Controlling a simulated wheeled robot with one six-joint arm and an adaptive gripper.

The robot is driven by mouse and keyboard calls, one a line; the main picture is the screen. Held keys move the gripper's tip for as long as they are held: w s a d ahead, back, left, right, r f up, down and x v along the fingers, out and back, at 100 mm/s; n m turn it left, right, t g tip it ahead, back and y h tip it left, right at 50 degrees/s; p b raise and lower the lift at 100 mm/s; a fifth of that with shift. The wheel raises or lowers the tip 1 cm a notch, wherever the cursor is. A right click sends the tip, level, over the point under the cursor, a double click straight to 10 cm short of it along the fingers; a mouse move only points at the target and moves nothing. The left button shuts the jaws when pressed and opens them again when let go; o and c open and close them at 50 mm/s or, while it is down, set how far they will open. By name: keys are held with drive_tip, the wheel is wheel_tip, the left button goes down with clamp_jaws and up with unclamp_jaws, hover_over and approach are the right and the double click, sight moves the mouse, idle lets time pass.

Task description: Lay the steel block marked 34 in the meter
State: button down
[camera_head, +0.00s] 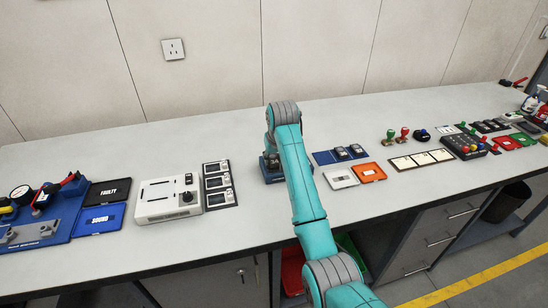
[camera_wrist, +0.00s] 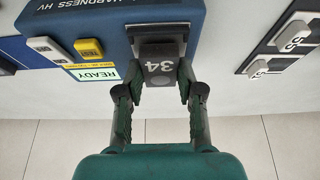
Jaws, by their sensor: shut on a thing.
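The steel block marked 34 (camera_wrist: 160,67) is between the fingertips of my gripper (camera_wrist: 158,90) in the wrist view. My gripper is shut on it. The block is at the front of the blue hardness meter (camera_wrist: 90,22), over or in its dark recess; I cannot tell whether it rests on the bottom. The meter has a lit READY label, a yellow TEST button and pale switches. In the head view the blue meter (camera_head: 272,176) shows only partly behind my arm, and the block and gripper are hidden there.
A blue tray (camera_head: 326,157) with dark blocks lies right of the meter. A panel with three white displays (camera_head: 220,184) is on its left, beside a white box with a knob (camera_head: 167,198). An orange tray (camera_head: 368,172) and a white tray (camera_head: 341,178) lie at right.

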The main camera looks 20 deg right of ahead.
idle(0.3)
drive_tip(key=c, duration=0.7)
unclamp_jaws()
drive_tip(key=shift+o, duration=0.2)
drive_tip(key=shift+f, duration=0.1)
drive_tip(key=shift+r, duration=3.55)
drive_tip(key=shift+s, duration=0.15)
